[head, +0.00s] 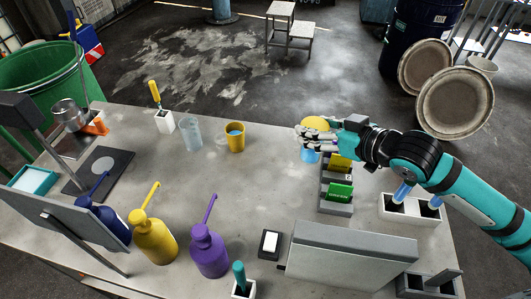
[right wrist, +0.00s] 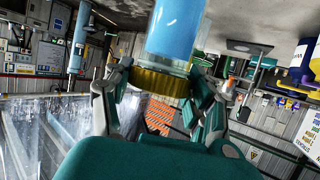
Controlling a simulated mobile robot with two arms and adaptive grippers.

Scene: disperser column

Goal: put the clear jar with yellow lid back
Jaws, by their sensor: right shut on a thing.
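The clear jar with blue contents (head: 309,156) and its yellow lid (head: 317,123) are at the back right of the table, just behind a grey rack. My right gripper (head: 312,137) is shut around the jar near its lid and hides part of it. In the right wrist view the fingers close on the yellow lid area (right wrist: 160,83), and the blue jar body (right wrist: 175,30) extends beyond it. Whether the jar's base touches the table cannot be told. My left gripper is not in view.
The grey rack (head: 336,208) holds yellow and green packets. A white holder (head: 411,218) with blue-tinted tubes stands under my right arm. A yellow cup (head: 235,138) and clear beaker (head: 191,133) stand left. Yellow (head: 154,238) and purple (head: 208,250) pump bottles stand in front. Mid-table is clear.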

